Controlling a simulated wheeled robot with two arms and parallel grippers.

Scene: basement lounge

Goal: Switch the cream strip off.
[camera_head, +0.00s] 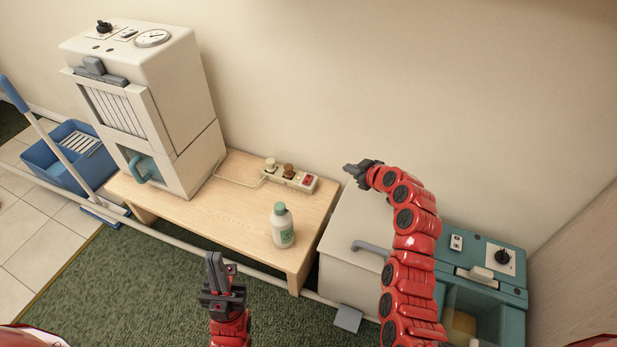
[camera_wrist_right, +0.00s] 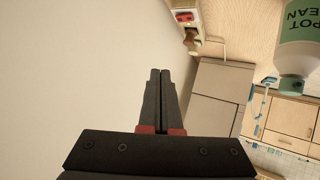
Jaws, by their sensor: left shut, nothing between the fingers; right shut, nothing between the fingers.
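The cream strip (camera_head: 297,182) lies on the right back part of the wooden table, near the wall. Its red switch (camera_head: 307,180) is at its right end; I cannot tell which way the rocker is tilted. A cream plug (camera_head: 270,164) and a brown plug (camera_head: 288,170) sit in it. The strip also shows at the top of the right wrist view (camera_wrist_right: 191,31). My right gripper (camera_head: 349,169) is shut and empty, in the air to the right of the strip, apart from it. My left gripper (camera_head: 218,265) is shut and empty, in front of the table.
A white bottle with a green cap (camera_head: 282,226) stands on the table (camera_head: 235,217) in front of the strip. A large cream machine (camera_head: 178,100) stands at the table's left. A white cabinet (camera_head: 345,235) and a teal unit (camera_head: 487,262) are on the right.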

